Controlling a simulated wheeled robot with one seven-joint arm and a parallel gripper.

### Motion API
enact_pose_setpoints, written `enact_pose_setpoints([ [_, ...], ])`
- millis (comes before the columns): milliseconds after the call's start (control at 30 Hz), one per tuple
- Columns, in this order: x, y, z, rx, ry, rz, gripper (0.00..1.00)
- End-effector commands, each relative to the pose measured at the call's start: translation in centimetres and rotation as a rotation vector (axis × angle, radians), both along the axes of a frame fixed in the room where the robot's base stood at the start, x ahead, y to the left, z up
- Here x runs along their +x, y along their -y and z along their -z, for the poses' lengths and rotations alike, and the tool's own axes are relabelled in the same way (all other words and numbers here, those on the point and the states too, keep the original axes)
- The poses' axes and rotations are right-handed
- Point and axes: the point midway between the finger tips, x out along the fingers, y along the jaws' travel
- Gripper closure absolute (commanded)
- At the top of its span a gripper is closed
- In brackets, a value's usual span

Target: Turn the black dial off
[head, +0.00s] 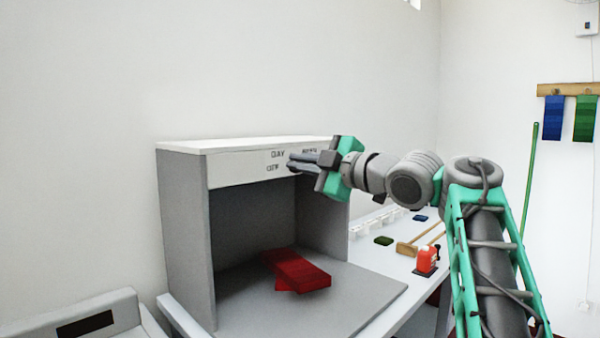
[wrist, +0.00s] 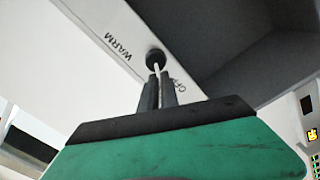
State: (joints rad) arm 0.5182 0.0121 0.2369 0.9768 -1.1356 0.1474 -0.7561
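The black dial (wrist: 155,59) is a small round knob on the white front panel (wrist: 95,35) of a booth. A thin white strip runs down from the dial between my fingers; I cannot tell if it is a pointer or the panel showing through. WARM is printed to the dial's left and a partly covered label, apparently OFF, to its lower right. My gripper (wrist: 159,82) has its fingers a narrow gap apart, tips just short of the dial in the wrist view. In the head view my gripper (head: 290,162) is at the panel, hiding the dial.
The grey booth (head: 183,230) is open at the front, with red swatches (head: 298,270) on its floor. On the counter at right are a red bottle (head: 427,259), a green block (head: 383,240) and a wooden-headed tool (head: 407,248). Blue and green swatches hang on the right wall.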

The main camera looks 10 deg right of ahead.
Motion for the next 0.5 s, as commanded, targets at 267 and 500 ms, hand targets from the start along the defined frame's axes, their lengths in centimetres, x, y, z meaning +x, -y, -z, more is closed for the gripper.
enact_pose_setpoints([
  [267, 0.58, 0.65, 1.21, -0.07, 0.031, 0.012, 1.0],
  [500, 0.67, 0.82, 1.19, -0.083, 0.04, 0.017, 1.0],
])
